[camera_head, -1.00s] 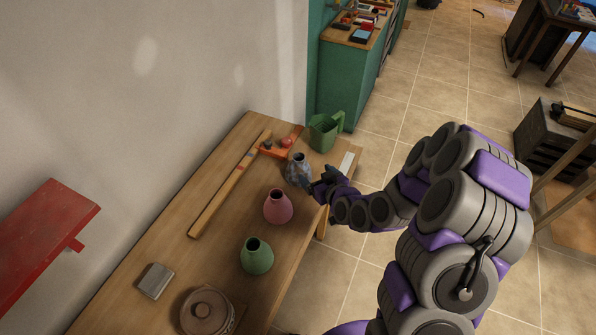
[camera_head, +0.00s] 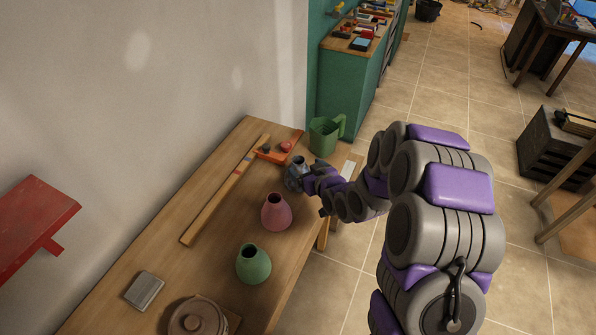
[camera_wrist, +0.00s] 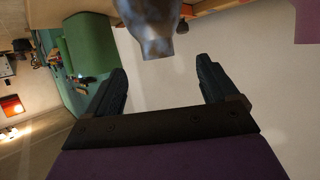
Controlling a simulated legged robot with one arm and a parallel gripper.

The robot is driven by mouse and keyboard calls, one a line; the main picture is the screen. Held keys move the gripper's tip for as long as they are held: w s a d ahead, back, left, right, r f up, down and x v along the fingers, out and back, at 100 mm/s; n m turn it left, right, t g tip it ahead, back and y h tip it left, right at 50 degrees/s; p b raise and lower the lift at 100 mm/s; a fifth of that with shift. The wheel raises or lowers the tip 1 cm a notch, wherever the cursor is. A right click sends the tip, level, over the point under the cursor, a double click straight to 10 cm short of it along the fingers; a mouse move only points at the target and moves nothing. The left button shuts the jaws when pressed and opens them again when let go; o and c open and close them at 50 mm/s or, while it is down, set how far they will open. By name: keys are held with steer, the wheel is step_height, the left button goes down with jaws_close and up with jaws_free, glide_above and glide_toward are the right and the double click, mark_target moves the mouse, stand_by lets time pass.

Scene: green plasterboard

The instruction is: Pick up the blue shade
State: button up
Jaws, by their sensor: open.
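The blue shade (camera_head: 294,177) is a small mottled blue-grey vase-like piece with a narrow neck. It stands on the wooden table near its right edge, partly hidden by my gripper. My gripper (camera_head: 306,178) is right beside it, on its right side. In the wrist view the shade (camera_wrist: 152,28) shows at the top middle, its neck pointing down between the lines of my two fingers. There my gripper (camera_wrist: 162,85) is open, with nothing between the fingers. I cannot tell whether a finger touches the shade.
A pink shade (camera_head: 276,213) and a green shade (camera_head: 253,264) stand nearer on the table (camera_head: 215,240). A green watering can (camera_head: 324,135) and an orange tray (camera_head: 281,149) are behind. A long wooden strip (camera_head: 225,190) lies left. A brown lidded pot (camera_head: 198,318) is in front.

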mark_target(299, 162)
steer(key=shift+b+x, duration=0.7)
steer(key=shift+x, duration=2.15)
steer(key=shift+w+r, duration=0.1)
steer(key=shift+r, duration=0.05)
steer(key=shift+d, duration=0.1)
steer(key=shift+c, duration=0.5)
steer(key=c, duration=1.1)
steer(key=shift+r, duration=0.15)
